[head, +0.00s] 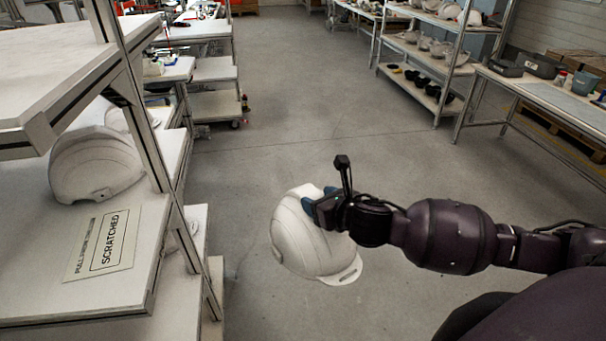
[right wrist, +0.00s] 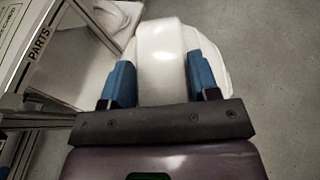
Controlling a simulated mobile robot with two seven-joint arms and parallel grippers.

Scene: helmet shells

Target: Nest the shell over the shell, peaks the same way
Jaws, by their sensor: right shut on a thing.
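A white helmet shell (head: 302,240) is held in my right gripper (head: 322,207), above the open floor in the middle of the head view. Its peak points down and to the right there. In the right wrist view, the blue fingers of my right gripper (right wrist: 160,85) are shut on the shell (right wrist: 160,55), one on each side of its raised middle band. Another white shell (head: 97,165) rests on the shelf at the left, behind a sign that reads "SCRATCHED" (head: 105,243). Part of a further shell (head: 117,117) shows behind it. My left gripper is not in view.
The shelf rack (head: 60,300) at the left has a metal post (head: 150,130) and an upper shelf (head: 60,65) over the shells. Clear floor (head: 290,130) lies ahead. A rack with more shells (head: 425,45) and a bench (head: 550,95) stand at the far right.

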